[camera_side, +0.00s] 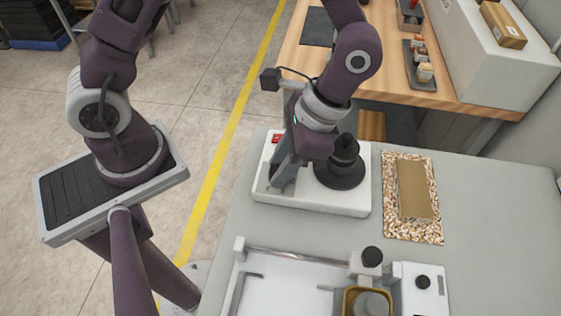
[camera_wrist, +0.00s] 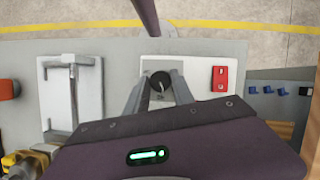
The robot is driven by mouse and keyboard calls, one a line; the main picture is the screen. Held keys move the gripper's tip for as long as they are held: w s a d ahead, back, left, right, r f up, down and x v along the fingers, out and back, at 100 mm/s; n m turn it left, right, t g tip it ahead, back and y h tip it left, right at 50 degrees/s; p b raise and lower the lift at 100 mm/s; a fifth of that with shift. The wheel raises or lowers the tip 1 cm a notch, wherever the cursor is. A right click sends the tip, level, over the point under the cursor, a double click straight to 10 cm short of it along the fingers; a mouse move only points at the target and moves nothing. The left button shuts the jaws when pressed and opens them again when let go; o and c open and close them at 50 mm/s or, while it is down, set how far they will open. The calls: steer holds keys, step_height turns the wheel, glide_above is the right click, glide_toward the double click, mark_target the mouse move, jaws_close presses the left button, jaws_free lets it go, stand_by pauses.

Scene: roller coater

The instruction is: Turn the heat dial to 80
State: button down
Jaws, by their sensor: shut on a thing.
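The heat dial (camera_wrist: 160,80) is a dark round knob on a light square panel of the white unit (camera_side: 335,208). My gripper (camera_side: 276,180) reaches down over the left part of this unit. In the wrist view my two fingers (camera_wrist: 158,92) are on either side of the dial, shut on it. In the side view the dial is hidden by my gripper. The dial's markings are too small to read, so its setting cannot be told. The unit also shows in the wrist view (camera_wrist: 197,63). A black round plate with a black cylinder (camera_side: 344,160) stands on the unit's right part.
A red switch (camera_side: 276,139) sits at the unit's back left; it also shows in the wrist view (camera_wrist: 219,78). A white coater tray (camera_side: 285,289) is in front. A speckled board with a brown block (camera_side: 413,190) lies right. The grey tabletop (camera_side: 490,230) is clear farther right.

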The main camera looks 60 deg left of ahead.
steer(key=m+t+y, duration=0.1)
steer(key=m, duration=0.3)
steer(key=shift+d+m, duration=0.1)
steer(key=shift+m, duration=0.2)
steer(key=m+t+y, duration=0.1)
steer(key=m, duration=0.2)
steer(key=shift+s+m, duration=0.15)
steer(key=shift+m, duration=0.15)
steer(key=m+t, duration=0.2)
steer(key=m, duration=0.2)
steer(key=shift+s, duration=0.15)
steer(key=shift+m+t, duration=0.7)
steer(key=shift+m, duration=1.4)
steer(key=c, duration=1.1)
jaws_free()
